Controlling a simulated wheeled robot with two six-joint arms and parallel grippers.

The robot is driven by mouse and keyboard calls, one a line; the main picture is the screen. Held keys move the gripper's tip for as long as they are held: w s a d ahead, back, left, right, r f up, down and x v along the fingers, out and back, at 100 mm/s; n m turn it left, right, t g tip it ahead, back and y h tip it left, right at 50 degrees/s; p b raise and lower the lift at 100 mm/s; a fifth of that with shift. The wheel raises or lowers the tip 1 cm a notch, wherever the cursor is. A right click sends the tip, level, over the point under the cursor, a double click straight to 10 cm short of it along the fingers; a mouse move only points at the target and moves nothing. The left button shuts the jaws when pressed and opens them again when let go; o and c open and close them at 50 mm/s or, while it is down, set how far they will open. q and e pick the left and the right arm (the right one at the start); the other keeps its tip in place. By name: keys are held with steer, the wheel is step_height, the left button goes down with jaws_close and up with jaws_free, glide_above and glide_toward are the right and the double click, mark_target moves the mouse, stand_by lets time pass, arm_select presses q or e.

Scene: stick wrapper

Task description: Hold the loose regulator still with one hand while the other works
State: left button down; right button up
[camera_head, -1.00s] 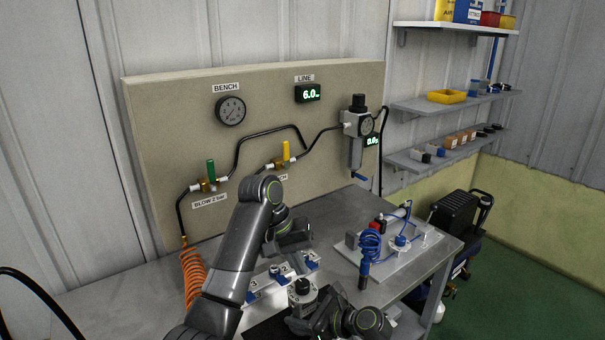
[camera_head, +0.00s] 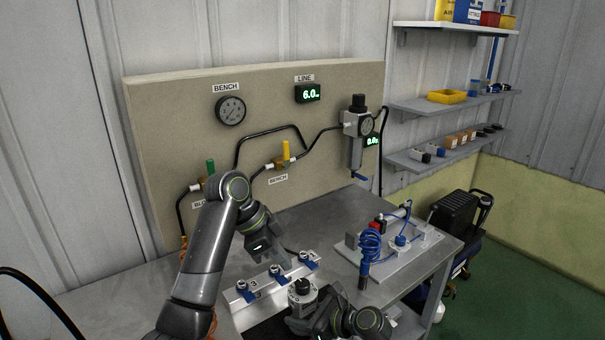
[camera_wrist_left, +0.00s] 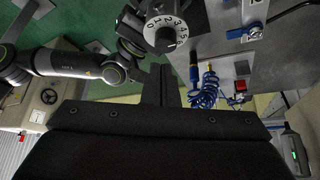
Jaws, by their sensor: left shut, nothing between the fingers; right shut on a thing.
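The loose regulator (camera_head: 302,291), a silver body with a black knob, stands upright at the front of the bench. Its numbered dial ring shows at the top of the left wrist view (camera_wrist_left: 166,30). My right gripper (camera_head: 303,318) is shut on the regulator from the front; its fingertips are partly hidden. My left gripper (camera_head: 270,258) is shut and empty, above the bench behind and to the left of the regulator, apart from it. Its closed fingers also show in the left wrist view (camera_wrist_left: 160,85).
A pale block with blue-levered fittings (camera_head: 277,272) lies beside the regulator. A plate with a coiled blue hose (camera_head: 370,244) stands to the right. A mounted regulator (camera_head: 358,124), gauge (camera_head: 230,111) and green valve (camera_head: 210,167) are on the back panel. The bench behind the block is clear.

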arm_select(q)
steer(key=shift+f, duration=3.45)
steer(key=shift+w+d, duration=0.1)
steer(key=shift+d, duration=0.2)
steer(key=shift+w, duration=0.45)
steer(key=shift+a, duration=0.4)
step_height(320, 180, up, 6)
steer(key=shift+a, duration=0.1)
